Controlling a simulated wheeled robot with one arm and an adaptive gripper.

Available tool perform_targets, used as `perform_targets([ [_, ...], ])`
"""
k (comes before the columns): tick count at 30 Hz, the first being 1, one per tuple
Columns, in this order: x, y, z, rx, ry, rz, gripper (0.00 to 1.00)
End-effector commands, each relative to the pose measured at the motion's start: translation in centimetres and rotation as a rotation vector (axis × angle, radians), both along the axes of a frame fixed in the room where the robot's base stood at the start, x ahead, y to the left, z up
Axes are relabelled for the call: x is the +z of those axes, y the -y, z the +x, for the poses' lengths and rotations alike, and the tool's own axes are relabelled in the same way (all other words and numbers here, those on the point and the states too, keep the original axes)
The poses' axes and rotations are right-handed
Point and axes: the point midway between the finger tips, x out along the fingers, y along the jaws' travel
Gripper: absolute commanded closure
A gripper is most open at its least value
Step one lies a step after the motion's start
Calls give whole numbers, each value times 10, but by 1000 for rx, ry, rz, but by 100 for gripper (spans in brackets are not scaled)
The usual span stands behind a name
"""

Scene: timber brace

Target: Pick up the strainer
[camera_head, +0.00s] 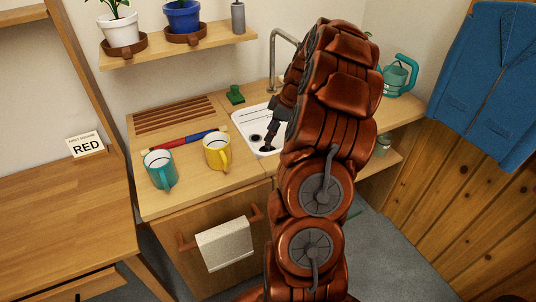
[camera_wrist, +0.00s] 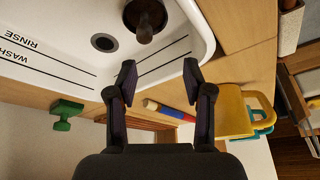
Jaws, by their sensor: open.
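A brown, rounded knob on a dark base (camera_wrist: 146,18), which looks like the strainer, stands in the white sink (camera_wrist: 60,35) at the top of the wrist view. It is beside the dark round drain hole (camera_wrist: 104,42). My gripper (camera_wrist: 159,76) is open and empty, with its fingers spread apart. The knob lies beyond the fingertips and touches neither of them. In the head view my gripper reaches down over the sink (camera_head: 243,122), and my arm hides much of the basin. I cannot clearly separate the strainer from my fingers there.
A yellow mug (camera_head: 216,151) and a teal mug (camera_head: 160,169) stand on the counter left of the sink. A red and blue rod (camera_head: 182,140), a slatted wooden rack (camera_head: 175,115) and a green object (camera_head: 235,94) lie near. A faucet (camera_head: 273,60) rises behind the sink.

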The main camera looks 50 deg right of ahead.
Motion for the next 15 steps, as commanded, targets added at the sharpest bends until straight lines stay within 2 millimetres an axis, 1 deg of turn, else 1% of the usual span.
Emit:
perform_targets([
  [1, -5, 9, -2, -2, 6, -5, 49],
  [4, -11, 18, -4, 3, 13, -11, 49],
  [15, -38, 14, 6, 6, 12, -13, 49],
])
